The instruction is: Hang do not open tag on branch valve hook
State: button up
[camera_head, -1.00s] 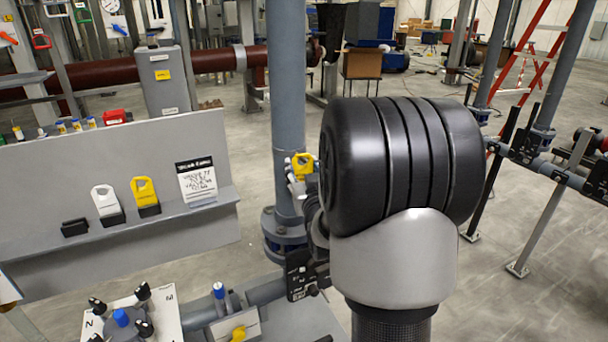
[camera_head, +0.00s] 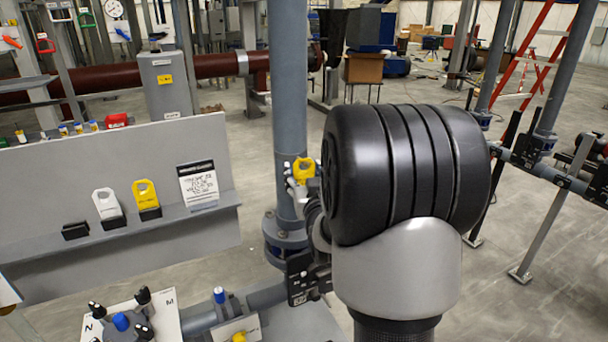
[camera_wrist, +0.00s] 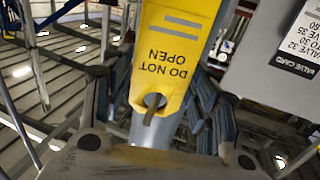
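The yellow do not open tag (camera_wrist: 178,55) fills the middle of the wrist view, its lettering upside down. A brownish rod shows at its hole; I cannot tell whether it passes through. My gripper (camera_wrist: 155,105) has its fingers on both sides of the tag and seems shut on it. In the head view, the tag (camera_head: 304,169) is a small yellow piece at my gripper (camera_head: 301,186), in front of the grey vertical pipe. My own arm hides much of the gripper. I cannot clearly identify the branch valve hook.
The shelf board (camera_head: 120,245) at left holds a white tag (camera_head: 107,206), another yellow tag (camera_head: 147,195), an empty-looking black holder (camera_head: 75,230) and a valve card (camera_head: 198,185). The grey pipe (camera_head: 289,100) stands close to my gripper. Blue-handled valve parts (camera_head: 220,297) are below.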

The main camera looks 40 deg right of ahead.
jog(key=shift+o, duration=1.2)
